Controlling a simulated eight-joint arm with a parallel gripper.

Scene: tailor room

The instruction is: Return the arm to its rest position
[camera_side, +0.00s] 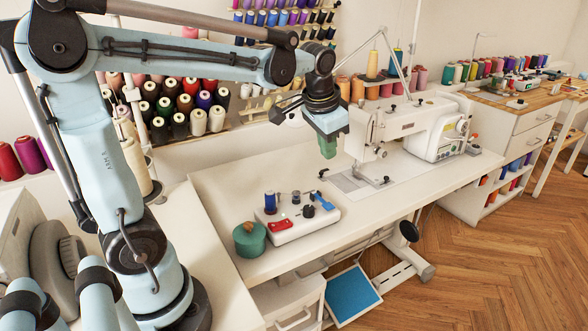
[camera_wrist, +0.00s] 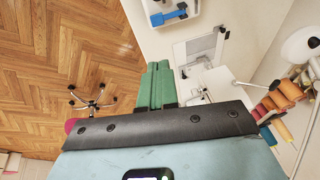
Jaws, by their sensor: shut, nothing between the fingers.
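My gripper (camera_side: 328,147) hangs from my light-blue arm above the white sewing table (camera_side: 225,185), to the left of the sewing machine. Its green fingers point down in the side view and are closed together, with nothing between them. In the wrist view the green fingers (camera_wrist: 156,85) lie side by side in front of the dark wrist edge. The fingertips are above the tabletop and touch nothing that I can see.
The white sewing machine (camera_side: 430,128) stands right of my gripper. A white tray (camera_side: 300,226) with a blue spool and small tools, and a green round box (camera_side: 249,239), sit at the table's front. Thread racks (camera_side: 180,110) stand behind my arm.

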